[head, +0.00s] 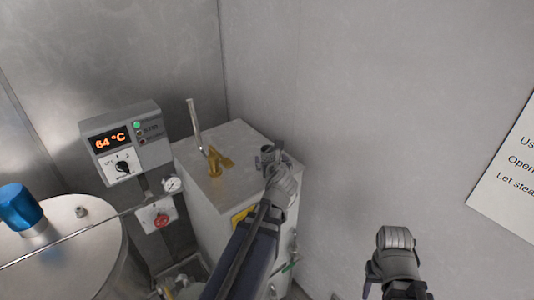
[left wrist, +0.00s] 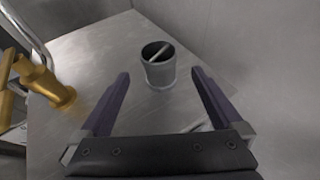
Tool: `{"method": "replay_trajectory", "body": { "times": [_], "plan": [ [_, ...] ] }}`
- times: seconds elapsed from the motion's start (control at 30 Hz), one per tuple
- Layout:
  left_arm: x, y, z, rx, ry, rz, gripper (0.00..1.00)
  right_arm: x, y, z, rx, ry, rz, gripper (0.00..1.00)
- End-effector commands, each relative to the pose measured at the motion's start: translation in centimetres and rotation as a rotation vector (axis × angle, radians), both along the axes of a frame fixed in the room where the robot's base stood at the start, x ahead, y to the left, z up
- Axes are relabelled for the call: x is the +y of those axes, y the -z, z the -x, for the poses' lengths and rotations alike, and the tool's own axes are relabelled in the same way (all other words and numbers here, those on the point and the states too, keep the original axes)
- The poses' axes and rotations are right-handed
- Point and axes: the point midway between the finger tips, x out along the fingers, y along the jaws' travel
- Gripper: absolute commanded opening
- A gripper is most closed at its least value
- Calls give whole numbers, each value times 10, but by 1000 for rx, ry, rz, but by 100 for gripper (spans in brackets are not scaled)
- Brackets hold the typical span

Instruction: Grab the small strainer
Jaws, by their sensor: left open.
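A small grey metal cup, which looks like the small strainer (left wrist: 159,70), stands upright on the steel top in the left wrist view. A thin light rod or bar shows across its dark mouth. My left gripper (left wrist: 160,76) is open, with its two purple fingers on either side of the cup's near space and visible gaps to it. In the head view my left gripper (head: 268,158) is over the right side of the cabinet top; the cup is hard to make out there.
A brass spout fitting (head: 214,163) and an upright steel pipe (head: 194,126) stand left on the cabinet top (head: 240,137). A control box (head: 128,143) reads 64 °C. A steel tank (head: 75,262) with a blue cap is lower left. Walls close in behind and right.

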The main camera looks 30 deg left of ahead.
Motion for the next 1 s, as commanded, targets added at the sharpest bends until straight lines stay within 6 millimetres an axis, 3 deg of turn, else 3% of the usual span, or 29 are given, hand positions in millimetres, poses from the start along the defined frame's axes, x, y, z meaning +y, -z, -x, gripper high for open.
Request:
{"method": "replay_trajectory", "body": {
  "times": [0.33,0.57,0.8,1.0],
  "plan": [
    [14,12,-19,-1,-1,-1,100,0,12,0,0,-2,0,50],
    [17,16,-23,-1,-1,1,100,0,16,0,0,-3,1,50],
    [34,37,-44,0,-3,1,100,0,37,0,0,-7,1,50],
    [43,40,-55,-1,0,1,100,0,39,0,0,-9,2,50]
  ]
}}
